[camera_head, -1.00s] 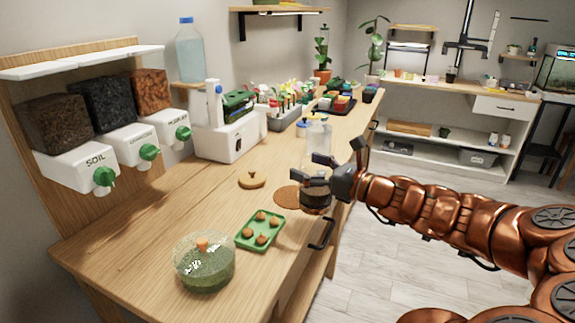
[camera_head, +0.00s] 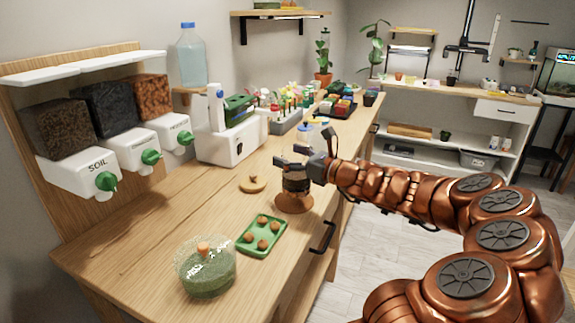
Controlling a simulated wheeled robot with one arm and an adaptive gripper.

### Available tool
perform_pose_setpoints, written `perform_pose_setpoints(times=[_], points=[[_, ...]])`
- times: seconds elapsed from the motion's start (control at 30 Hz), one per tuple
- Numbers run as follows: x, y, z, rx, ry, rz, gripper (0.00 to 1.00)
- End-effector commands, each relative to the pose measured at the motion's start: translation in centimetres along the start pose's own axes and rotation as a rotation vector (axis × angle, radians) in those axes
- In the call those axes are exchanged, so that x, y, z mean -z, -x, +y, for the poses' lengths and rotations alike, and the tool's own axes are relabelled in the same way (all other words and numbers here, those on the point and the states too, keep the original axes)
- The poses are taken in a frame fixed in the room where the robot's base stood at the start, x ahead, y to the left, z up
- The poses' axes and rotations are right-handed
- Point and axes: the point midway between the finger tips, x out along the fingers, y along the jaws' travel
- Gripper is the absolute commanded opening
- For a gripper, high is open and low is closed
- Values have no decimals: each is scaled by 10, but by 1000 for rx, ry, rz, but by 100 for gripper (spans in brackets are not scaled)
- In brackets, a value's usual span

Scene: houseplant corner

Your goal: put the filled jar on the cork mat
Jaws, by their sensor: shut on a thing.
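My gripper (camera_head: 293,158) is shut on the filled jar (camera_head: 296,185), a small clear glass jar with dark contents. The jar is upright, and my fingers cover part of its upper portion. The cork mat (camera_head: 293,206) is a round brown disc on the wooden bench near its right edge. The jar appears directly over the mat and hides its far part. I cannot tell whether the jar's base touches the mat or hangs just above it.
A round wooden lid (camera_head: 252,184) lies left of the mat. A green tray (camera_head: 248,250) with several brown balls and a glass bowl of green material (camera_head: 208,278) stand nearer. A clear bottle (camera_head: 318,138) stands behind my gripper. Bare bench lies left of the lid.

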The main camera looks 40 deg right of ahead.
Motion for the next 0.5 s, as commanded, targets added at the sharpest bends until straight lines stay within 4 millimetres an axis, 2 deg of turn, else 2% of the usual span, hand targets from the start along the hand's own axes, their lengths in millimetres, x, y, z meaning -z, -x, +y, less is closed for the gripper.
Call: perform_pose_setpoints(times=[0.3,0.5], points=[[0,-12,-7,1,3,-2,12],[28,-11,-6,0,-1,-2,12]])
